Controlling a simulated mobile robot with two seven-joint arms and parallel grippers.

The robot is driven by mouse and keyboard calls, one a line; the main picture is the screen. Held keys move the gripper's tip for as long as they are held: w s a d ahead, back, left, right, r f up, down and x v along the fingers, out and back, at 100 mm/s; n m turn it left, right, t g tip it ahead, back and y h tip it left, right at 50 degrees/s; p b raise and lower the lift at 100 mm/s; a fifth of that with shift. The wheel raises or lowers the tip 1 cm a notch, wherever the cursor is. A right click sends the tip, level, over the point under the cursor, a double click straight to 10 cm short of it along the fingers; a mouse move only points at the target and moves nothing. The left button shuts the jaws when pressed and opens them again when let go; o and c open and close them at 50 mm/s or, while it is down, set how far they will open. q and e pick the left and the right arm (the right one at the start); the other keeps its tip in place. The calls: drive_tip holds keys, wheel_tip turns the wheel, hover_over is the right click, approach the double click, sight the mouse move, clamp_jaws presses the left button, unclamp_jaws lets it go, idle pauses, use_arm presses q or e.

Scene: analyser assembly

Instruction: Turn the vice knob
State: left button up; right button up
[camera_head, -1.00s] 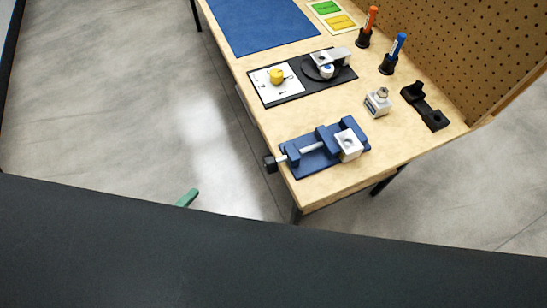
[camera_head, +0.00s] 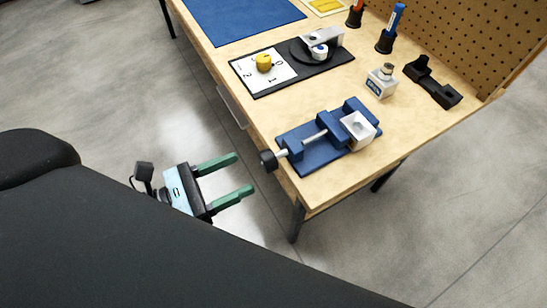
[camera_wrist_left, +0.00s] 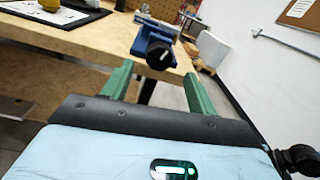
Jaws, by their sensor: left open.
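The blue vice (camera_head: 318,148) sits at the near corner of the wooden table. Its black knob (camera_head: 269,161) sticks out past the table's left edge on a metal screw. A white block (camera_head: 358,130) is at the vice's jaw end. My left gripper (camera_head: 246,174) has green fingers, is open and empty, and is beside the table, left of the knob and apart from it. In the left wrist view the knob (camera_wrist_left: 159,55) shows ahead, between and beyond the two fingers (camera_wrist_left: 158,88). My right gripper is not in view.
The table edge (camera_head: 262,140) is close to my left gripper. The floor to the left is clear.

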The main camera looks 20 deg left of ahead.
sight(261, 162)
use_arm(q)
drive_tip(key=shift+x, duration=0.95)
drive_tip(key=p+x, duration=0.1)
drive_tip(key=x, duration=0.3)
drive_tip(key=shift+w, duration=0.15)
drive_tip(key=shift+p+x, duration=0.4)
drive_tip(key=shift+x, duration=0.45)
drive_tip(key=c, duration=1)
drive_tip(key=shift+n, duration=0.4)
